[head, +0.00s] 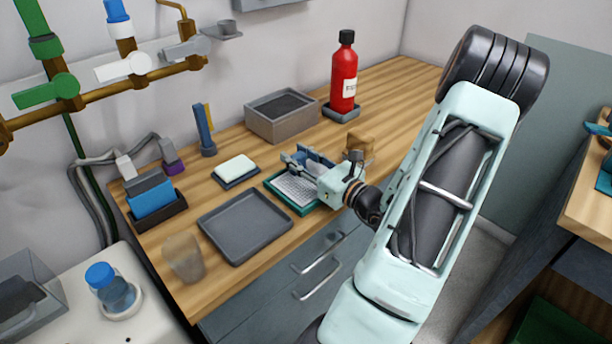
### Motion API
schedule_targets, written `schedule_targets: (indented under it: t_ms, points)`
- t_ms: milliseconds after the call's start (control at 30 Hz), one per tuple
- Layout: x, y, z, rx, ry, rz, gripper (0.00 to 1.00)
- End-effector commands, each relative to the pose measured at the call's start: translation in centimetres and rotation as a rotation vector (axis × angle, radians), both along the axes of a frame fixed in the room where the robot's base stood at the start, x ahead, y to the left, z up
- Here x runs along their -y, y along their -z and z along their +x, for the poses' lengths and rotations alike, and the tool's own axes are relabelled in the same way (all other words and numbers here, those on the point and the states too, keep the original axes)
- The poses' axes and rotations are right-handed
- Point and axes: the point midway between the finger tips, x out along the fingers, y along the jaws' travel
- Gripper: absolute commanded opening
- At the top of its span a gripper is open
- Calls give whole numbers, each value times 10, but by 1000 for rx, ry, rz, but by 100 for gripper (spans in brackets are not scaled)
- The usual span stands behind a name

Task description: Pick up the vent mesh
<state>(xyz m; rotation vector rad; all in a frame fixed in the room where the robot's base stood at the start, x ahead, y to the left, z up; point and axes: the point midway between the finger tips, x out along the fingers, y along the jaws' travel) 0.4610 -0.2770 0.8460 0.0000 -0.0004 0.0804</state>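A pale grey mesh panel (297,188), which looks like the vent mesh, lies in a shallow green-rimmed tray (303,211) on the wooden counter. My gripper (297,161) reaches in from the right, over the back part of this tray, and hides part of the panel and the tray's right side. A blue piece shows behind my fingers. The view is too small to tell whether my fingers touch the mesh or how far apart they are.
An empty dark grey tray (244,229) lies left of the green tray. A white block on a dark mat (236,171), a grey box (282,117), a red bottle (344,75) and a brown object (360,143) stand behind. A translucent cup (183,257) stands near the front edge.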

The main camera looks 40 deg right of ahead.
Motion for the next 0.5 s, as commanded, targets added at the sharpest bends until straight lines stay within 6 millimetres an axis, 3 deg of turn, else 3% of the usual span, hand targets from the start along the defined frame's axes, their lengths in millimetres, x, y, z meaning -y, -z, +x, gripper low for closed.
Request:
schedule_targets:
  t_ms: [33,200,500]
  points:
    - [0,0,0,0,0,0,20]
    - [0,0,0,0,0,0,2]
    - [0,-2,0,1,0,-1,1]
